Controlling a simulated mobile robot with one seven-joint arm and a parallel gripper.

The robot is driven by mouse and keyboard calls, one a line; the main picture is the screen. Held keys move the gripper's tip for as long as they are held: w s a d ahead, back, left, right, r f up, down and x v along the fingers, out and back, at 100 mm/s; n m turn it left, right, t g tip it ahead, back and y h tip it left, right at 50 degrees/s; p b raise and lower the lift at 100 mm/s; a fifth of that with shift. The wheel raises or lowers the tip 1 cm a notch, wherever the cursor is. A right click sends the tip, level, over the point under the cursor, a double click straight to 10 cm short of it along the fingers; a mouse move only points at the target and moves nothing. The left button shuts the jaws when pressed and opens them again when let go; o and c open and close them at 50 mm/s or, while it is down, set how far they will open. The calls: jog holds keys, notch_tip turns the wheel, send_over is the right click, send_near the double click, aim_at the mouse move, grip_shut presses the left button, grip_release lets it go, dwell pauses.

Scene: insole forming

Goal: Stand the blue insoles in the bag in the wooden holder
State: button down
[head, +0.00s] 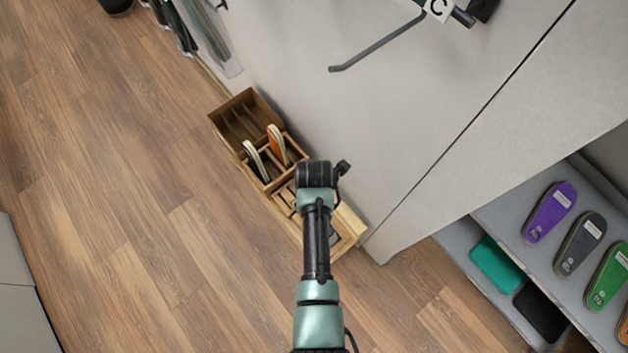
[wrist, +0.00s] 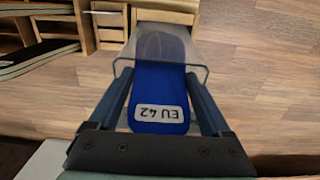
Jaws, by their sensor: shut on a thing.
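The blue insoles (wrist: 160,92), labelled EU 42, are in a clear bag (wrist: 190,50) in the wrist view. My gripper (wrist: 160,84) is shut on them, one finger along each side, and they extend away beyond the fingers. The wooden holder (head: 233,118) stands on the floor against a pale panel in the head view, with several divided slots. My wrist and arm cover its near right part and hide the fingers and the blue insoles there. Part of the holder (wrist: 107,19) shows at the top left of the wrist view. I cannot tell whether the bag touches it.
A dark, pale-edged insole (head: 257,162) and an orange insole (head: 276,146) stand in the holder's middle slots. Its far left section looks empty. A metal hook (head: 375,50) juts from the panel. A shelf with purple (head: 550,212) and other insoles is at right. Floor at left is clear.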

jog(key=shift+s+f, duration=0.3)
jog(key=shift+f, duration=0.05)
jog(key=shift+c, duration=0.4)
grip_release()
jog(key=shift+o, duration=0.4)
jog(key=shift+w, duration=0.1)
notch_tip(320, 180, up, 13)
jog(key=p, duration=0.3)
jog(key=shift+d, duration=0.1)
